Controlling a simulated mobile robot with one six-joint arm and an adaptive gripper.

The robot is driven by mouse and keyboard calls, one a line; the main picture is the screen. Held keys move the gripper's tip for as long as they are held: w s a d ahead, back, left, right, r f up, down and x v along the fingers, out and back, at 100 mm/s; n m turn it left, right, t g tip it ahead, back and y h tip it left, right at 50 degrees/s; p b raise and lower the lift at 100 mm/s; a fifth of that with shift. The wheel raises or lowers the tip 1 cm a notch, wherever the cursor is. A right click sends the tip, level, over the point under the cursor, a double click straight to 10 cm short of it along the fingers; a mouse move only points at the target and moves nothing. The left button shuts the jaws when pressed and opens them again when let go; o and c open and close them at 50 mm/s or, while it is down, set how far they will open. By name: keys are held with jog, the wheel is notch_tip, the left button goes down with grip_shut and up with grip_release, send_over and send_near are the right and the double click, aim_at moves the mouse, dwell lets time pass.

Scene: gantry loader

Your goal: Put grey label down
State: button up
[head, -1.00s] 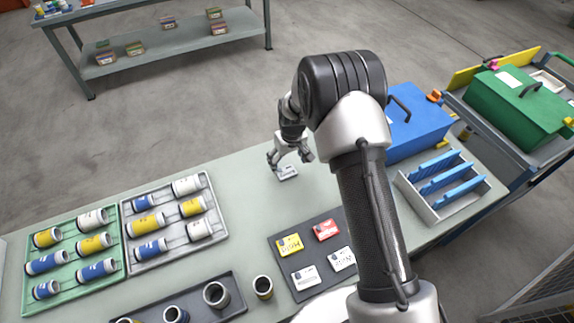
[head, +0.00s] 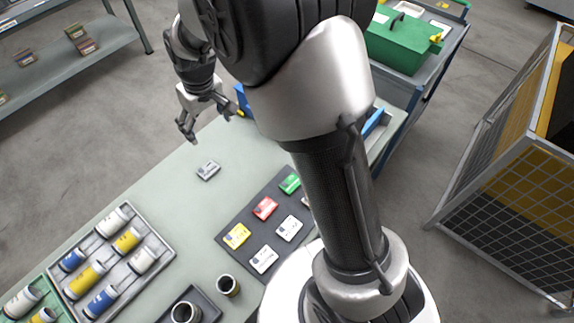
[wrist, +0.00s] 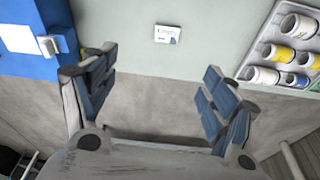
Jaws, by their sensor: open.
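The grey label (head: 208,170) lies flat on the pale green table (head: 165,190), alone on a bare stretch. It also shows in the wrist view (wrist: 167,34), at the top, ahead of the fingers. My gripper (head: 208,128) is raised above and beyond the label, apart from it. In the wrist view my gripper (wrist: 160,95) has its two fingers wide apart with nothing between them.
A dark mat (head: 243,255) holds several coloured and white labels. A grey tray (head: 160,258) of cylinders stands at lower left, with a loose cup (head: 228,286) nearby. A blue box (wrist: 30,68) stands at the table's edge. A mesh cage (head: 520,190) is at right.

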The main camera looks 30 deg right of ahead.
jog(key=s+d+r+m+t, duration=0.1)
jog(key=s+d+r, duration=0.1)
jog(key=s+r, duration=0.45)
jog(key=s+d+r+m, duration=0.1)
jog(key=s+d+r, duration=0.2)
jog(key=s+r, duration=0.4)
jog(key=s+d+m+t, duration=0.1)
jog(key=s+d, duration=0.1)
jog(key=s, duration=1.4)
jog(key=shift+d+h, duration=0.2)
jog(key=shift+h, duration=0.1)
notch_tip(320, 180, down, 2)
jog(key=b, duration=0.2)
jog(key=shift+f+b, duration=0.2)
jog(key=shift+b, duration=0.1)
jog(key=shift+o, duration=0.4)
